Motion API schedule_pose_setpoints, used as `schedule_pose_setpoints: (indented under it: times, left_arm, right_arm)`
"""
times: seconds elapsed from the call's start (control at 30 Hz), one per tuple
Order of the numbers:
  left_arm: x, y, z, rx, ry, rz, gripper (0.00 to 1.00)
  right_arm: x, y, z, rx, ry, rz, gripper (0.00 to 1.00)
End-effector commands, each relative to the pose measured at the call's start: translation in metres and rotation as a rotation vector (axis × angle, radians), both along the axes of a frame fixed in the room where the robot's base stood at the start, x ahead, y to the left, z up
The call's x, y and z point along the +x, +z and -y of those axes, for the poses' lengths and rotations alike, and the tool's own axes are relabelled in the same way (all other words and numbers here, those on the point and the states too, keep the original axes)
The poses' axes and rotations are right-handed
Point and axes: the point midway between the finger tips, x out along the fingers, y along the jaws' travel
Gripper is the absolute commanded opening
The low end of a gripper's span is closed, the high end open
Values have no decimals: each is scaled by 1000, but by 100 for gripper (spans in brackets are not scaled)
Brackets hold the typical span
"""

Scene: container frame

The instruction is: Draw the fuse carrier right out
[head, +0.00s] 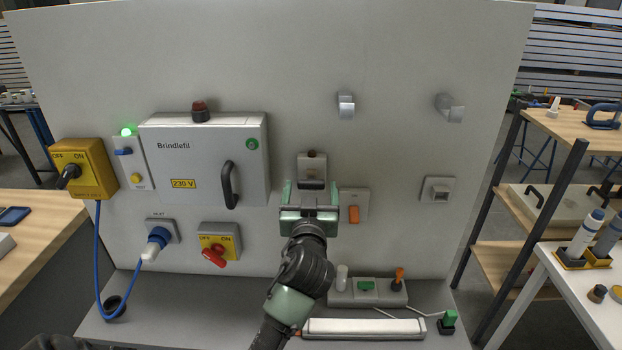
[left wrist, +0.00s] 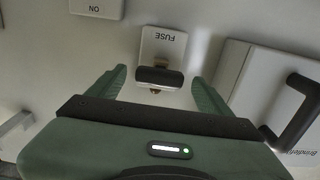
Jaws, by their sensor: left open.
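The fuse holder (head: 313,171) is a small pale box on the upright panel, right of the Brindlefil cabinet. In the left wrist view the holder (left wrist: 163,43) shows its FUSE label upside down. The fuse carrier (left wrist: 160,77) has a dark bar-like grip with small brass-coloured parts above and below it. My left gripper (head: 309,190) is open in front of the holder; in the left wrist view its green fingers (left wrist: 158,78) stand either side of the carrier, with gaps, not touching it. The lower part of the holder is partly hidden in the head view. My right gripper is not in view.
The Brindlefil cabinet (head: 190,157) with a black handle (head: 230,185) is left of the gripper. An orange switch (head: 354,214) sits close on its right. A ledge with small parts (head: 367,291) lies below.

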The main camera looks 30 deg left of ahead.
Motion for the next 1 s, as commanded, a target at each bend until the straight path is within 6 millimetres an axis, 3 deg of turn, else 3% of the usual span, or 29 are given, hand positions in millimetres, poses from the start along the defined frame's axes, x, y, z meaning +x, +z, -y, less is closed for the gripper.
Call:
schedule_pose_setpoints:
  times: [0.2,0.5,0.57,0.8,1.0]
  left_arm:
    - [20,1,-12,1,0,-2,80]
    - [23,-1,-14,-1,0,-1,80]
    - [23,-1,-14,-1,0,-2,69]
    - [23,-1,-14,0,0,-2,2]
    - [19,-3,-11,-4,-1,-2,0]
  right_arm:
    - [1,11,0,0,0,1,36]
    - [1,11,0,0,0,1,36]
    - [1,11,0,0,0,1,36]
    - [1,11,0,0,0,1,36]
    - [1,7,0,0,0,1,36]
